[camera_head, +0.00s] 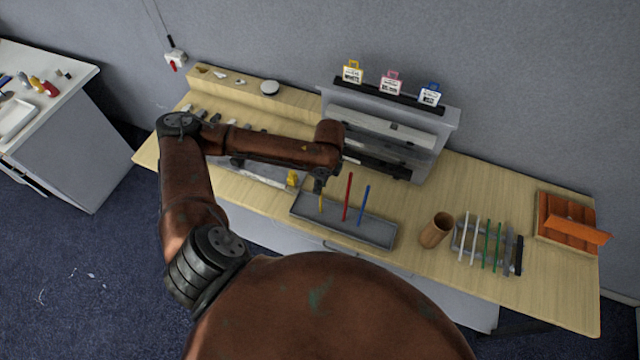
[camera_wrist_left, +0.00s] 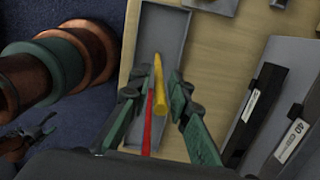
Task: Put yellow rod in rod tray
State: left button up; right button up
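The grey rod tray (camera_head: 374,231) lies near the front edge of the table; its bare floor shows in the left wrist view (camera_wrist_left: 160,35). The yellow rod (camera_head: 321,203) stands roughly upright at the tray's left part, below my left gripper (camera_head: 320,184). In the left wrist view, the yellow rod (camera_wrist_left: 159,92) is between the spread fingers of my left gripper (camera_wrist_left: 155,82), with gaps showing beside it. The gripper looks open. My right gripper is out of view.
A brown cup (camera_head: 436,231) stands right of the tray, beside a rack (camera_head: 480,246) with white and green rods. An orange bin (camera_head: 572,217) is at the far right. A grey shelf (camera_head: 385,125) with labelled tags stands behind the tray.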

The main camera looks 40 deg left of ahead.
pick_arm(q)
jog(key=shift+o, duration=0.5)
notch_tip(320, 180, up, 12)
jog(key=d+b, duration=0.1)
jog(key=shift+r, duration=0.15)
